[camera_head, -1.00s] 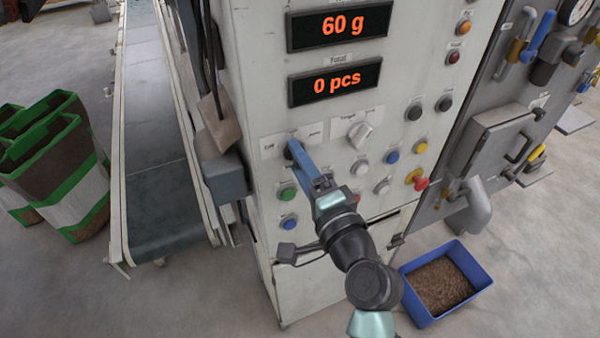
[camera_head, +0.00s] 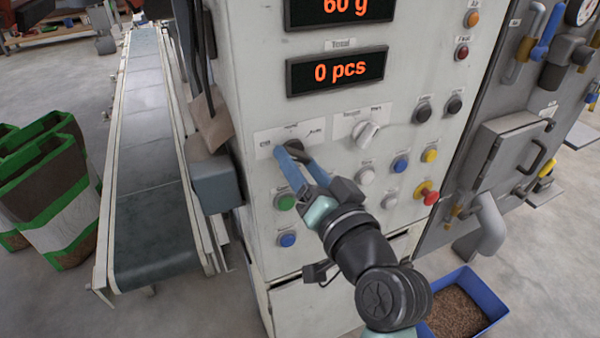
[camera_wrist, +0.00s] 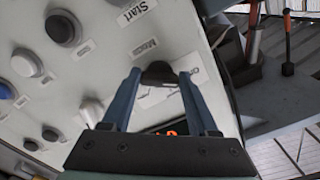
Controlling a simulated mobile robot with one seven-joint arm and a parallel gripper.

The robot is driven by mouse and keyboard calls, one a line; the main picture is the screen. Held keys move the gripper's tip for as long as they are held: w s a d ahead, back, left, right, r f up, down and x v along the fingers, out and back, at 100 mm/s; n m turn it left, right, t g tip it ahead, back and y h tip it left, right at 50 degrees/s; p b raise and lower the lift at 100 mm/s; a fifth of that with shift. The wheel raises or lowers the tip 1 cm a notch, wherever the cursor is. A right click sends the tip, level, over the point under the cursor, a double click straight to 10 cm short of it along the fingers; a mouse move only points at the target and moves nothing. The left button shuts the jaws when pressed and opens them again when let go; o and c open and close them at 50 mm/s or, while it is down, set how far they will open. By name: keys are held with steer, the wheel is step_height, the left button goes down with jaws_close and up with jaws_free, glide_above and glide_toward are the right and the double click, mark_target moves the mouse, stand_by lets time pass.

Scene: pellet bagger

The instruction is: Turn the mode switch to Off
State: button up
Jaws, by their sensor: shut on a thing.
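The mode switch (camera_head: 294,145) is a dark knob on a white label plate on the panel of the pale cabinet. Small labels sit to its left, above it and to its right. My gripper (camera_head: 287,151) has blue fingers and is shut on the knob, one finger on each side. In the wrist view the dark knob (camera_wrist: 158,72) shows between the two fingertips. The label print is small, and the fingers partly cover the knob, so I cannot tell where it points.
A pale selector knob (camera_head: 366,132) sits right of the switch. A green button (camera_head: 285,201) and a blue button (camera_head: 287,239) lie below. A red mushroom button (camera_head: 430,196) is at lower right. A grey box (camera_head: 214,180) juts out left, beside the conveyor (camera_head: 158,220). A blue bin (camera_head: 490,312) stands below.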

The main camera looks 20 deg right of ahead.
steer(key=shift+f+n+b, duration=0.1)
steer(key=shift+n+b, duration=0.25)
steer(key=shift+n, duration=0.25)
steer(key=o, duration=1.4)
steer(key=s, duration=0.4)
steer(key=s+b, duration=0.1)
steer(key=s, duration=0.8)
steer(key=shift+d, duration=0.25)
